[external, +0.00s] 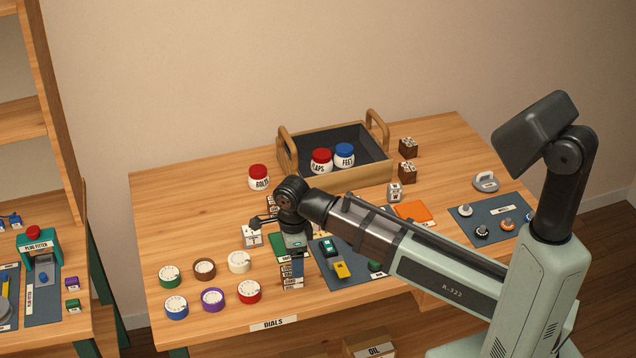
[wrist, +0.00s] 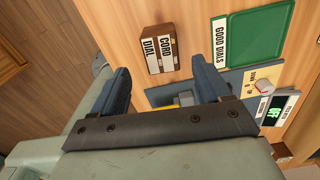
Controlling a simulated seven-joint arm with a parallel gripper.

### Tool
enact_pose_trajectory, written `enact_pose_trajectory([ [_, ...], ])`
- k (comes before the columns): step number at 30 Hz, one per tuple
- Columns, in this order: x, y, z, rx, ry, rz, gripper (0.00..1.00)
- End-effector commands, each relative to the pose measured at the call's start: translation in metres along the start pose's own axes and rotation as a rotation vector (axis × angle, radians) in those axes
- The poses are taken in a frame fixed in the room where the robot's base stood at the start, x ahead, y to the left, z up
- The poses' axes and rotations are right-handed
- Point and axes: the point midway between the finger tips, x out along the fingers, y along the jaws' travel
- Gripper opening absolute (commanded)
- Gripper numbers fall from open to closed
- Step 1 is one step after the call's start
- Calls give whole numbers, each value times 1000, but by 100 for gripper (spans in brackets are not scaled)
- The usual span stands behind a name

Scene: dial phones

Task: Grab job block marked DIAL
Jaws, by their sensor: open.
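The job block marked DIAL (wrist: 151,57) shows in the wrist view as a brown wooden piece with a white label, right beside a matching label marked CORD. In the external view a stack of small labelled blocks (external: 291,283) stands near the front edge of the table; I cannot read which is DIAL there. My gripper (wrist: 163,68) is open, with its two blue fingers apart and the labelled blocks showing beyond the fingertips. Nothing is held between them. In the external view my gripper (external: 297,264) points down at the stack and partly hides it.
A green GOOD DIALS tray (wrist: 258,35) and a grey tester with a knob (wrist: 264,87) lie right of the blocks. Several coloured dials (external: 212,299) are left of the stack. A wooden handled tray (external: 378,172) and a red-lidded jar (external: 258,177) stand behind.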

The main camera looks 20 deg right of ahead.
Motion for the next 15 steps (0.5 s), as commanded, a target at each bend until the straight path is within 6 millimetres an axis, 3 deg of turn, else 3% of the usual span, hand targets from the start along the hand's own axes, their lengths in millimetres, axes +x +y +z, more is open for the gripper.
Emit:
enact_pose_trajectory([
  [5,9,-1,2,0,0,0,77],
  [15,46,-3,6,0,1,0,77],
])
